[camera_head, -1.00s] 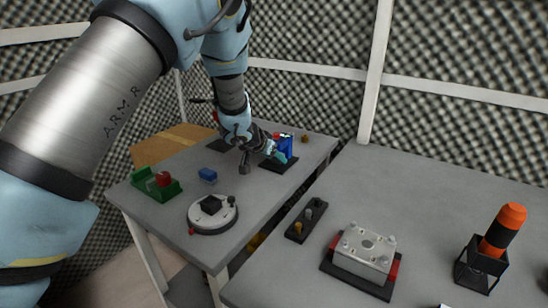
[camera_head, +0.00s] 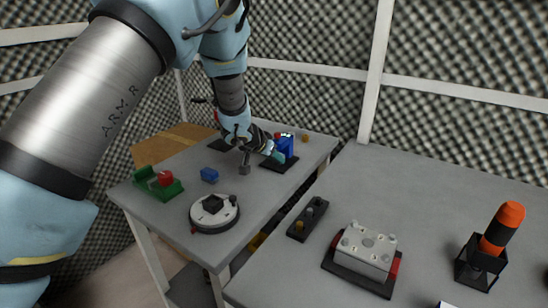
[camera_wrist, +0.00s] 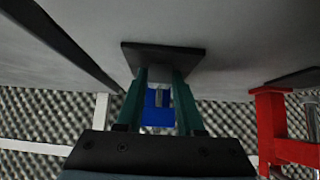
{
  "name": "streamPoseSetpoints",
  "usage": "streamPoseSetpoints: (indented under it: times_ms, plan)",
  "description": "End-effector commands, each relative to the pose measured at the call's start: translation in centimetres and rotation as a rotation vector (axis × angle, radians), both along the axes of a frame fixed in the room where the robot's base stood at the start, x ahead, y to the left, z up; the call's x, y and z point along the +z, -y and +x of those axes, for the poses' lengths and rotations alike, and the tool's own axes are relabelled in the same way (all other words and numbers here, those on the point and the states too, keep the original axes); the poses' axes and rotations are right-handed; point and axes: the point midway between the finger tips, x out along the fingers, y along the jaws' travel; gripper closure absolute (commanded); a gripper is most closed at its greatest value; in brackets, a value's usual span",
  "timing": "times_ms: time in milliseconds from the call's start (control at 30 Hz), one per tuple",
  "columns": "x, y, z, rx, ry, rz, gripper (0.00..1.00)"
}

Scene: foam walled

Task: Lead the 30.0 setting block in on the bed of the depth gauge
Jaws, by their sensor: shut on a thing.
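The depth gauge (camera_head: 287,144) is a blue upright frame on a dark base plate (camera_head: 278,163), at the far end of the left table. My gripper (camera_head: 274,155) is at its near left side, fingers pointed at it. In the wrist view, my gripper's two teal fingers (camera_wrist: 159,85) are shut, with the blue frame (camera_wrist: 159,124) and a grey rod-like part showing between them. The dark base plate (camera_wrist: 165,55) shows above. The setting block is not clearly seen; the fingers and the blue frame crowd it, and I cannot tell whether it touches the bed.
A red frame (camera_wrist: 272,125) stands to the right in the wrist view. The left table also holds a blue block (camera_head: 209,174), a green holder (camera_head: 158,184) with a red part and a round white dial (camera_head: 213,213). A second table is on the right.

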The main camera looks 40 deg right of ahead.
Motion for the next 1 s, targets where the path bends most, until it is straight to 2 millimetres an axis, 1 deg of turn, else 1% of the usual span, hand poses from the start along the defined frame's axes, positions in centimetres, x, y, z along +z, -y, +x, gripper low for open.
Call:
streamPoseSetpoints:
  times_ms: [333,367,633,667,867,1000]
  plan:
    - [0.01,-0.03,0.02,0.003,0.0,0.0,1.0]
    - [0.01,-0.03,0.02,0.002,-0.001,0.0,0.6]
    - [0.0,-0.03,0.0,0.001,0.0,0.0,0.29]
    - [0.0,-0.03,0.0,0.001,0.0,0.0,0.28]
    - [0.01,-0.04,0.0,0.001,0.0,0.0,0.28]
    - [0.41,-0.38,-0.04,0.003,0.0,-0.001,0.28]
